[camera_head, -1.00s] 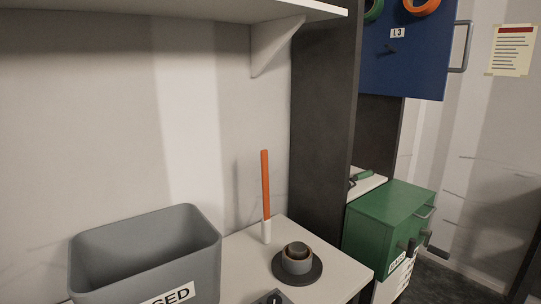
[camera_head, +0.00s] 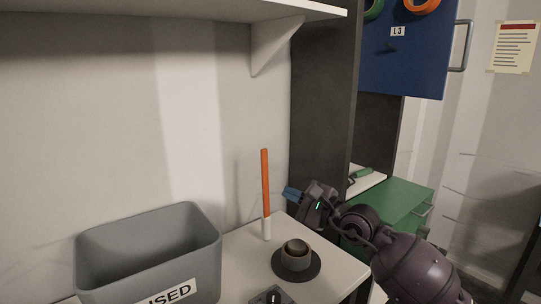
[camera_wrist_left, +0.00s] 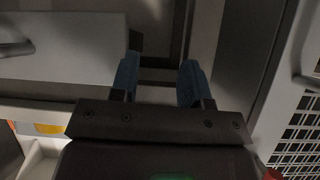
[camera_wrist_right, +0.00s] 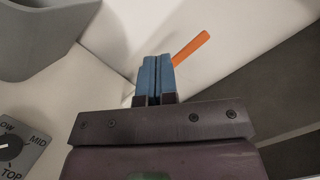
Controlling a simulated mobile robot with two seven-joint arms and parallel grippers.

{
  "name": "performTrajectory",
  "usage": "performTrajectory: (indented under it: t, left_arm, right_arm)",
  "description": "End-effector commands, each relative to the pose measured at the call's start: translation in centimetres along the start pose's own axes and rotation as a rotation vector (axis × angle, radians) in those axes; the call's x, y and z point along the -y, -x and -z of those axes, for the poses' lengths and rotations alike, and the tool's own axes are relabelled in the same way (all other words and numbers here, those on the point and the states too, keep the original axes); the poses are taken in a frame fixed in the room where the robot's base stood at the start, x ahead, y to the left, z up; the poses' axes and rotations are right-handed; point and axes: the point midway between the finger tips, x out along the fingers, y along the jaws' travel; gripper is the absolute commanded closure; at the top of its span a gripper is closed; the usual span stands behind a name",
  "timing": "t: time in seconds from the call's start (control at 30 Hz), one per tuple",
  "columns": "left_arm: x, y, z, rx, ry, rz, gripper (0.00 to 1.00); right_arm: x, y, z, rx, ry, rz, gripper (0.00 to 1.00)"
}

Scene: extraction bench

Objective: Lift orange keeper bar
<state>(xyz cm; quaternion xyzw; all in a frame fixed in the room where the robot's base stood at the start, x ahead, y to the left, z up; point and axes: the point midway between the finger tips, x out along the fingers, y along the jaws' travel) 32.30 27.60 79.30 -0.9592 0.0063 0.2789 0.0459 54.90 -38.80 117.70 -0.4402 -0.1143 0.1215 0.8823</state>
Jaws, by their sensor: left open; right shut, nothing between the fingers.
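The orange keeper bar (camera_head: 265,183) stands upright in a short white base (camera_head: 266,228) at the back of the bench. My right gripper (camera_head: 288,193) is just right of the bar in the head view, its blue fingers pointing left toward it, with a gap between in the picture. In the right wrist view the shut, empty fingers (camera_wrist_right: 153,60) cover the bar's lower part. The bar's orange top (camera_wrist_right: 191,48) shows beyond them. My left gripper (camera_wrist_left: 158,70) is open and empty, over a grey area with drawer-like fronts; it is not in the head view.
A grey bin (camera_head: 150,250) stands left on the bench. A dark round dish with a cup (camera_head: 295,254) sits in front of the bar. A control knob plate (camera_wrist_right: 14,148) is near. A shelf (camera_head: 170,10) hangs above; a dark upright panel (camera_head: 325,110) stands behind right.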

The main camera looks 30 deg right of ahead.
Motion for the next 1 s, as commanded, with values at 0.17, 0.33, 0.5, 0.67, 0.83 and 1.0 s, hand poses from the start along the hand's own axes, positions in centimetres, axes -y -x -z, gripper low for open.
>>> performTrajectory:
  t: [0.17, 0.33, 0.5, 0.67, 0.83, 1.0]
  left_arm:
    - [0.1, 0.1, 0.3, -0.002, -0.001, 0.0, 0.57]
    - [0.1, 0.2, 0.4, -0.004, -0.001, 0.001, 0.57]
    - [0.1, 0.2, 0.6, -0.005, -0.001, 0.001, 0.57]
    - [0.1, 0.4, 1.0, -0.008, -0.001, 0.001, 0.57]
    - [0.2, 0.7, 1.6, -0.012, -0.001, 0.001, 0.57]
    - [0.2, 0.9, 2.1, -0.015, -0.001, 0.002, 0.57]
  right_arm:
    - [4.3, -1.0, 1.7, -0.162, 0.407, -0.046, 1.0]
    - [6.8, -1.1, 2.8, -0.261, 0.596, -0.063, 1.0]
    - [7.4, -1.8, 3.2, -0.287, 0.635, -0.068, 1.0]
    - [7.5, -3.8, 3.7, -0.283, 0.633, -0.067, 1.0]
    - [7.6, -6.7, 4.5, -0.283, 0.63, -0.066, 1.0]
    - [7.6, -9.4, 5.3, -0.283, 0.629, -0.066, 1.0]
